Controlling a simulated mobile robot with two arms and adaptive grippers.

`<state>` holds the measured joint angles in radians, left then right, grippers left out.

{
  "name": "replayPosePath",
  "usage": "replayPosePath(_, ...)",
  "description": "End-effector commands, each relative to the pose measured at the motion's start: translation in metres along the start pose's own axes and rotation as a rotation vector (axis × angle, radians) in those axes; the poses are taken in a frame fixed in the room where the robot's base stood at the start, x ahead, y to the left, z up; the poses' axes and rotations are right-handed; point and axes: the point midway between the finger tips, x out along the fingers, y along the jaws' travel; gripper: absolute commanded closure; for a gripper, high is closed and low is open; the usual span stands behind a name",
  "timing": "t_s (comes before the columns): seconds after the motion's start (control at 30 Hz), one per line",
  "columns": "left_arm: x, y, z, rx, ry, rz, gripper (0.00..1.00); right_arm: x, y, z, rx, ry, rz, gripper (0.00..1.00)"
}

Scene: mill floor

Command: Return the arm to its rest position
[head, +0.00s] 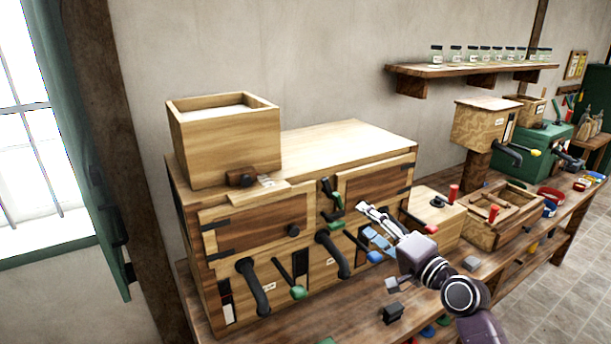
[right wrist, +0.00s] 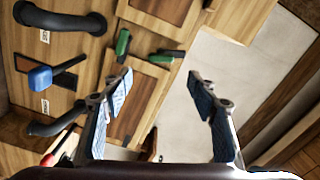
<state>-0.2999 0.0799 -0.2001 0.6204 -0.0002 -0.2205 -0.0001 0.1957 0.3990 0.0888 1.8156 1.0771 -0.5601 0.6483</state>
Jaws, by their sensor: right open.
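My right gripper (head: 369,222) is in front of the right part of a wooden mill cabinet (head: 352,145). Its arm comes in from the lower right. In the right wrist view the gripper (right wrist: 160,78) has its two blue-padded fingers spread wide, with nothing held between them. Beyond the fingers are the cabinet front, green-handled parts (right wrist: 123,42) and a pale wall (right wrist: 215,70). In the head view, the green-handled parts (head: 334,200) are just left of the fingers. My left gripper is in neither view.
An open wooden box (head: 225,148) stands on top. The bench (head: 480,285) holds more boxes at right. A jar shelf (head: 470,69) is on the wall.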

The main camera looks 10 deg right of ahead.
Motion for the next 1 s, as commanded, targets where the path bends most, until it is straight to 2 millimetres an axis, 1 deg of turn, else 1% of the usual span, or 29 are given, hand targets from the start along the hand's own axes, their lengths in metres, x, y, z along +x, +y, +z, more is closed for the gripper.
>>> replayPosePath(0.07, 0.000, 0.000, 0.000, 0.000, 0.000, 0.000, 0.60, -0.003, 0.009, 0.015, -0.025, -0.025, 0.026, 0.46)
replayPosePath(0.13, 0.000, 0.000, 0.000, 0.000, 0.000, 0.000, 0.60, -0.009, 0.024, 0.038, -0.079, -0.067, 0.069, 0.46)
replayPosePath(0.17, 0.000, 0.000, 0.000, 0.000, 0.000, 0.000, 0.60, -0.013, 0.033, 0.052, -0.110, -0.093, 0.096, 0.46)
replayPosePath(0.2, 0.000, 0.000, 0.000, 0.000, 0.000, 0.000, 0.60, -0.021, 0.047, 0.072, -0.160, -0.132, 0.136, 0.46)
replayPosePath(0.27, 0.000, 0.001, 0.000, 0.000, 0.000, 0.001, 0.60, -0.037, 0.069, 0.106, -0.247, -0.201, 0.204, 0.46)
replayPosePath(0.3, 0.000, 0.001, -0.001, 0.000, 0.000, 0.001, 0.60, -0.051, 0.086, 0.129, -0.311, -0.254, 0.254, 0.46)
replayPosePath(0.37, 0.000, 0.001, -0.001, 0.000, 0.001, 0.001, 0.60, -0.075, 0.109, 0.161, -0.408, -0.332, 0.329, 0.46)
replayPosePath(0.4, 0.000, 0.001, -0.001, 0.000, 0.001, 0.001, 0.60, -0.093, 0.123, 0.181, -0.472, -0.387, 0.378, 0.46)
replayPosePath(0.47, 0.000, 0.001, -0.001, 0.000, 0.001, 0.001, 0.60, -0.123, 0.143, 0.207, -0.564, -0.469, 0.453, 0.46)
replayPosePath(0.5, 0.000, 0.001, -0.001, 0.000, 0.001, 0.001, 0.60, -0.143, 0.154, 0.222, -0.619, -0.520, 0.499, 0.46)
replayPosePath(0.57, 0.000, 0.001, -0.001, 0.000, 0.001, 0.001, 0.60, -0.172, 0.167, 0.238, -0.690, -0.589, 0.560, 0.46)
replayPosePath(0.6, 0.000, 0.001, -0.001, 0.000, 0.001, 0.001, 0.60, -0.190, 0.174, 0.245, -0.731, -0.630, 0.599, 0.46)
replayPosePath(0.67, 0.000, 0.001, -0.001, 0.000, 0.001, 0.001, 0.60, -0.214, 0.182, 0.255, -0.781, -0.685, 0.649, 0.46)
replayPosePath(0.7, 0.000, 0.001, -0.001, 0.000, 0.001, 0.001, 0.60, -0.230, 0.186, 0.260, -0.810, -0.719, 0.680, 0.46)
replayPosePath(0.83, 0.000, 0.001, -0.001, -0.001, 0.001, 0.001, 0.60, -0.276, 0.194, 0.271, -0.884, -0.817, 0.771, 0.46)
replayPosePath(1.0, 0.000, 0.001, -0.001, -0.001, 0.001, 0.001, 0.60, -0.330, 0.197, 0.278, -0.949, -0.929, 0.877, 0.46)
